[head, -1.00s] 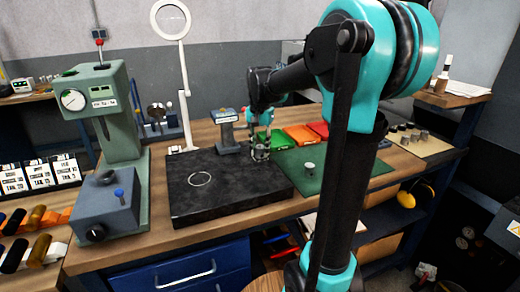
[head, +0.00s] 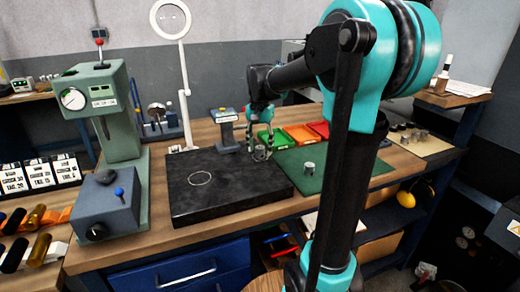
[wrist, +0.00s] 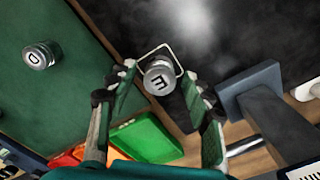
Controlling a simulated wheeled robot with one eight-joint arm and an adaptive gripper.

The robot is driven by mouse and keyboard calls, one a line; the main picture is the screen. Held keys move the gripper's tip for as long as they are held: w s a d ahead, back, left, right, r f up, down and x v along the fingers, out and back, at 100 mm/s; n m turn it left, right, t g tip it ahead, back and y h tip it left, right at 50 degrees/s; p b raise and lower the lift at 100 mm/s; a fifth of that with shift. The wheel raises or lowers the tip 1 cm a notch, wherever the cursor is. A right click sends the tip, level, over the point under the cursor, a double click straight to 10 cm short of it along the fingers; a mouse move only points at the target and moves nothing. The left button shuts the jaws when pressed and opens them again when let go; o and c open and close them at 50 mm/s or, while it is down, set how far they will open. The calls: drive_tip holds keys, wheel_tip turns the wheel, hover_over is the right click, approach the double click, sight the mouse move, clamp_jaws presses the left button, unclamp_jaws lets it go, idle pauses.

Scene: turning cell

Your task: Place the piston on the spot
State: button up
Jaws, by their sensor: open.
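My gripper (head: 263,150) is at the back right corner of the black slab (head: 225,203), with its fingers apart. In the wrist view, a metal piston marked with a letter like E or M (wrist: 158,80) shows between the open fingers (wrist: 160,73). A light square outline shows around it; I cannot tell whether the fingers touch it. A second metal piston, marked D (wrist: 38,56), stands on the green mat, clear of my gripper; it also shows in the head view (head: 308,168). A white ring (head: 200,178) marks an empty spot on the slab.
Green (head: 272,140), orange (head: 300,134) and red (head: 319,129) bins stand behind the green mat (head: 330,180). A grey stand (head: 228,146) is left of my gripper. A green press (head: 108,125) stands left of the slab. The slab's top is mostly clear.

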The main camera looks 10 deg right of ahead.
sight(260, 147)
wheel_tip(260, 147, up, 11)
drive_tip(key=shift+r, duration=0.15)
